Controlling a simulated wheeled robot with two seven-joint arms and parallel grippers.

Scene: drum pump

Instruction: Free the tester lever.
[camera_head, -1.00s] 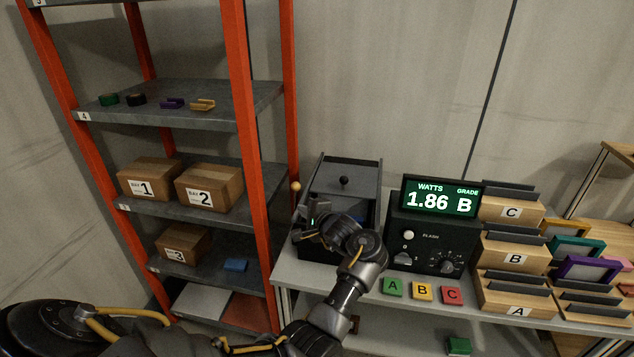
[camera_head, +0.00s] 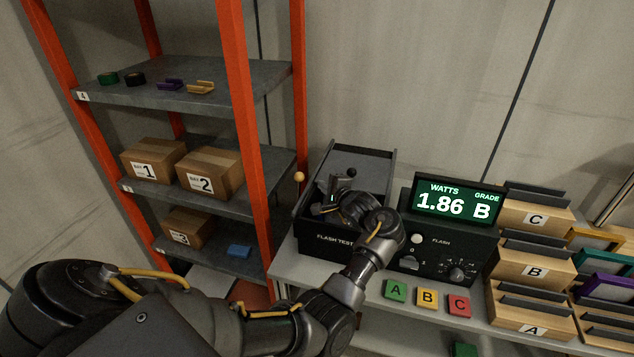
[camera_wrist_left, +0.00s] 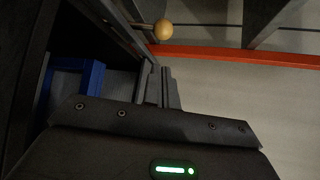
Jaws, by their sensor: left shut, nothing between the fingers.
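The flash tester (camera_head: 335,240) is a dark box on the bench with a grey sliding lid that has a black knob (camera_head: 351,173). The lever's tan ball (camera_head: 299,177) stands at the tester's left side, and it also shows at the top of the left wrist view (camera_wrist_left: 163,29). My left gripper (camera_head: 335,186) is over the tester, right of the ball and apart from it. Its fingers (camera_wrist_left: 160,86) are shut and empty, pointing toward the ball in the wrist view. A blue-framed piece (camera_wrist_left: 75,82) sits inside the tester. My right gripper is out of view.
The display unit (camera_head: 445,230) reads 1.86 watts, grade B. Green, yellow and red buttons (camera_head: 427,299) line the bench front. Wooden grade racks (camera_head: 530,265) stand at right. A red-post shelf (camera_head: 245,120) with boxes rises close at the tester's left.

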